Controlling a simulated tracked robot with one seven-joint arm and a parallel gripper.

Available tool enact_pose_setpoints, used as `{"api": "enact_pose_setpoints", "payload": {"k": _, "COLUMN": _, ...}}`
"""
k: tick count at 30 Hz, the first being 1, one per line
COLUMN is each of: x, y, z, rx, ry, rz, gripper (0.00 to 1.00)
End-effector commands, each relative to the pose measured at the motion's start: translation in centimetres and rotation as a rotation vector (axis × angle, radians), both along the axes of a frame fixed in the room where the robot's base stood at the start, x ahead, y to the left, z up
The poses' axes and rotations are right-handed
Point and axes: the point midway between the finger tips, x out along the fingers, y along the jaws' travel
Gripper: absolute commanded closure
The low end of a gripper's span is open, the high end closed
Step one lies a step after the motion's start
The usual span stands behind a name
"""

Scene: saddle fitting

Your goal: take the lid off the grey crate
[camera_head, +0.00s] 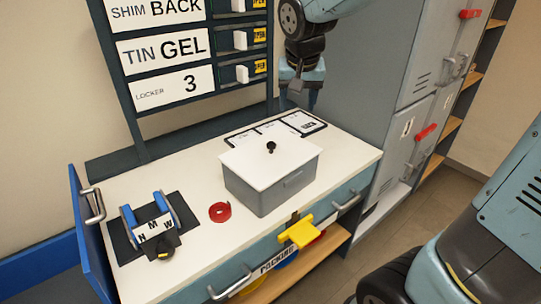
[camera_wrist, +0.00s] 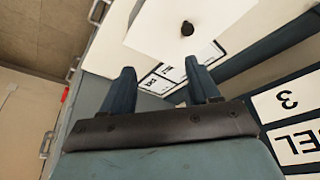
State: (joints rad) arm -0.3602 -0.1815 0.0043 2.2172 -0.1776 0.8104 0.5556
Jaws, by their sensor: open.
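The grey crate (camera_head: 275,189) stands on the white worktop, right of its middle. Its flat white lid (camera_head: 255,160) lies on top with a small black knob (camera_head: 271,147) at the centre. The lid also shows in the wrist view (camera_wrist: 222,15), with the black knob (camera_wrist: 187,28) near the top edge. My gripper (camera_head: 300,100) hangs behind and above the crate, apart from it. In the wrist view my gripper (camera_wrist: 163,85) has two dark blue fingers spread apart with nothing between them.
A label board (camera_head: 170,50) stands behind the worktop (camera_head: 190,185). A card sheet (camera_head: 305,122) lies behind the crate. A yellow piece (camera_head: 298,231) hangs at the front edge. Grey lockers (camera_head: 400,100) stand right.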

Motion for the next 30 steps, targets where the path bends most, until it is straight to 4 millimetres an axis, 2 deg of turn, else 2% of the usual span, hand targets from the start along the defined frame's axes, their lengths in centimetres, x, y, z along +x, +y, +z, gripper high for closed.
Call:
{"api": "enact_pose_setpoints", "payload": {"k": 1, "x": 0.9, "y": 1.4, "z": -0.8, "rx": -0.005, "ry": 0.011, "rz": 0.002, "gripper": 0.39}}
{"api": "enact_pose_setpoints", "payload": {"k": 3, "x": 1.8, "y": 2.8, "z": -1.6, "rx": -0.007, "ry": 0.02, "rz": -0.003, "gripper": 0.39}}
{"api": "enact_pose_setpoints", "payload": {"k": 6, "x": 2.8, "y": 4.5, "z": -2.4, "rx": -0.009, "ry": 0.026, "rz": -0.01, "gripper": 0.39}}
{"api": "enact_pose_setpoints", "payload": {"k": 10, "x": 3.4, "y": 5.7, "z": -3.1, "rx": -0.011, "ry": 0.029, "rz": -0.014, "gripper": 0.39}}
{"api": "enact_pose_setpoints", "payload": {"k": 14, "x": 3.8, "y": 5.9, "z": -4.2, "rx": -0.012, "ry": 0.032, "rz": -0.016, "gripper": 0.39}}
{"api": "enact_pose_setpoints", "payload": {"k": 24, "x": 5.4, "y": 5.7, "z": -9.6, "rx": -0.014, "ry": 0.034, "rz": -0.017, "gripper": 0.39}}
{"api": "enact_pose_setpoints", "payload": {"k": 30, "x": 6.0, "y": 5.7, "z": -11.3, "rx": -0.011, "ry": 0.03, "rz": -0.016, "gripper": 0.39}}
